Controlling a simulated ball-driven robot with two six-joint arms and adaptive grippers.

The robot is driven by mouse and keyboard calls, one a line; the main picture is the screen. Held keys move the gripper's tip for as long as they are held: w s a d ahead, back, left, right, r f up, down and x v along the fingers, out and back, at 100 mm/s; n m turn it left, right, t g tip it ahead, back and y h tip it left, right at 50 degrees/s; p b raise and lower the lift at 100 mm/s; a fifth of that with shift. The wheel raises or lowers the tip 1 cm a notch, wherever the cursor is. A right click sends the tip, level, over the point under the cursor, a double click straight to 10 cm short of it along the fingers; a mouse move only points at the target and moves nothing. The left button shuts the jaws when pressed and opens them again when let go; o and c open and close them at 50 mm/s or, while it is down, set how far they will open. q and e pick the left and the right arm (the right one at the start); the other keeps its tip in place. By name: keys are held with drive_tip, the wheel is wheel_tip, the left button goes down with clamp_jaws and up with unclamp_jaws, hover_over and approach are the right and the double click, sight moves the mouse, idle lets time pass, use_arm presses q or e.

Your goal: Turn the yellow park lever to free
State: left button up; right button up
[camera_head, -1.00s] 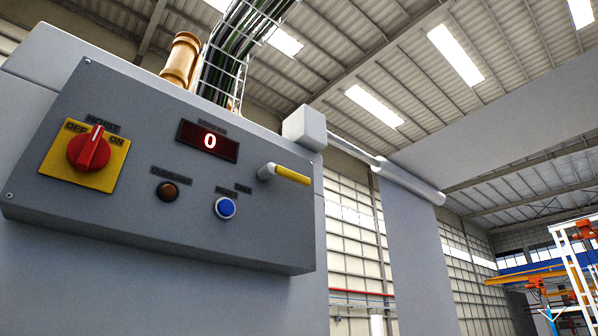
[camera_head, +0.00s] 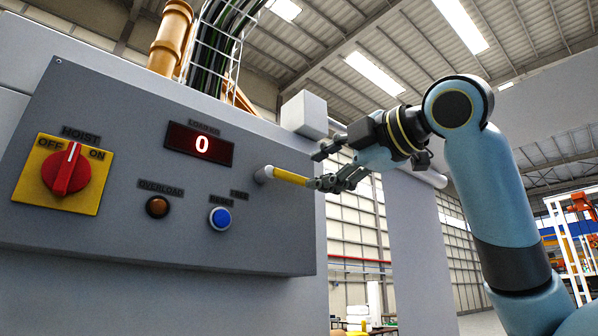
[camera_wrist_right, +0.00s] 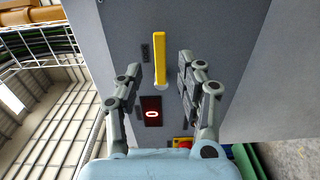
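The yellow lever (camera_head: 290,176) sticks out to the right, slightly downward, from a pale pivot on the grey control panel (camera_head: 120,245). A small dark label beside the pivot is too blurred to read. My right gripper (camera_head: 318,168) is at the lever's free end at the panel's right edge. In the right wrist view, the yellow lever (camera_wrist_right: 158,58) appears between the two spread fingers of my right gripper (camera_wrist_right: 158,72), with gaps on both sides. The right gripper is open and empty. My left gripper is not in view.
The panel also carries a red hoist switch (camera_head: 66,172) on a yellow plate, a red display (camera_head: 199,144) reading 0, an amber overload lamp (camera_head: 157,207) and a blue button (camera_head: 220,218). A grey box (camera_head: 304,114) stands behind the panel's upper right.

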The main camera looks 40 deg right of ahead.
sight(300, 180)
drive_tip(key=w, duration=0.2)
drive_tip(key=w+p, duration=0.1)
drive_tip(key=w, duration=0.1)
drive_tip(key=w+p, duration=0.1)
drive_tip(key=w, duration=0.1)
drive_tip(key=shift+a, duration=0.3)
drive_tip(key=shift+w, duration=0.35)
drive_tip(key=shift+c, duration=0.4)
clamp_jaws()
drive_tip(key=shift+w+f, duration=0.1)
